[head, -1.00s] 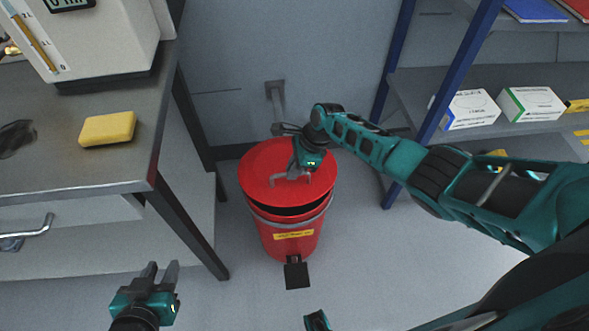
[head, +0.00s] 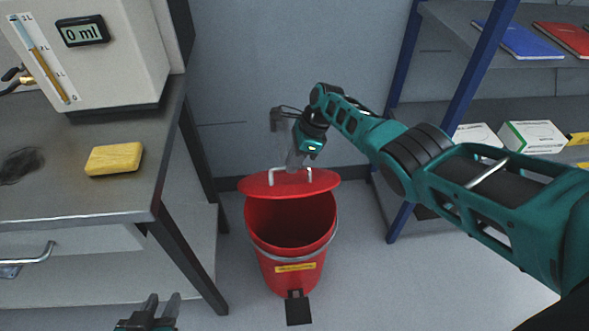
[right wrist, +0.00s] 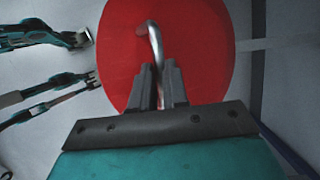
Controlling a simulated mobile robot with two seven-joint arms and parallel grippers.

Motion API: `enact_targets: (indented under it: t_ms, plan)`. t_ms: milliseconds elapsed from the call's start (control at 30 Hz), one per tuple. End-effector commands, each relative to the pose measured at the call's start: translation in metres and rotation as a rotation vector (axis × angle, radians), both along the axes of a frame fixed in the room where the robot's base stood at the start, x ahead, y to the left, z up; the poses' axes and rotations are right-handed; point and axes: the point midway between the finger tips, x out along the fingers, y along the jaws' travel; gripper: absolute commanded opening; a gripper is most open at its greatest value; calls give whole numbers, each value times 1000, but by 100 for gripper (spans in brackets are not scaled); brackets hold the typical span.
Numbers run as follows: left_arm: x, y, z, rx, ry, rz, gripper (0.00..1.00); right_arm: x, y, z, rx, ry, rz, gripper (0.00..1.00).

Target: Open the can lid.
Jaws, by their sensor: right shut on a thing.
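The red can (head: 290,235) stands on the floor with its dark inside showing from above. Its red lid (head: 262,186) is tilted up at the back of the rim, with a wide gap at the front. My right gripper (head: 293,166) is at the lid's metal handle (head: 275,176). In the right wrist view its jaws (right wrist: 163,88) are shut on the handle (right wrist: 155,42), with the lid (right wrist: 205,50) behind. My left gripper (head: 161,303) is at the bottom edge, its two fingers apart and empty, partly cut off.
A metal bench (head: 95,200) with a yellow sponge (head: 114,159) and a measuring device stands left of the can. A blue-posted shelf (head: 480,105) with boxes and books stands at right. A black pedal (head: 298,308) sticks out at the can's front.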

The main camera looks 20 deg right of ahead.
Motion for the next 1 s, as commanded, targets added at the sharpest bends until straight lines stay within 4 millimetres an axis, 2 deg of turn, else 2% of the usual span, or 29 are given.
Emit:
enact_targets:
  t_ms: [367,400,667,1000]
  plan:
    - [2,1,-1,4,-4,-3,35,2,-5,-3,-13,-10,-6,0]
    - [2,1,-1,4,-4,-3,35,2,-5,-3,-13,-10,-6,15]
    - [2,2,0,4,-5,-3,35,2,-4,-2,-10,-10,-6,40]
    - [2,2,4,6,-5,-2,35,2,-4,4,-6,-9,-5,40]
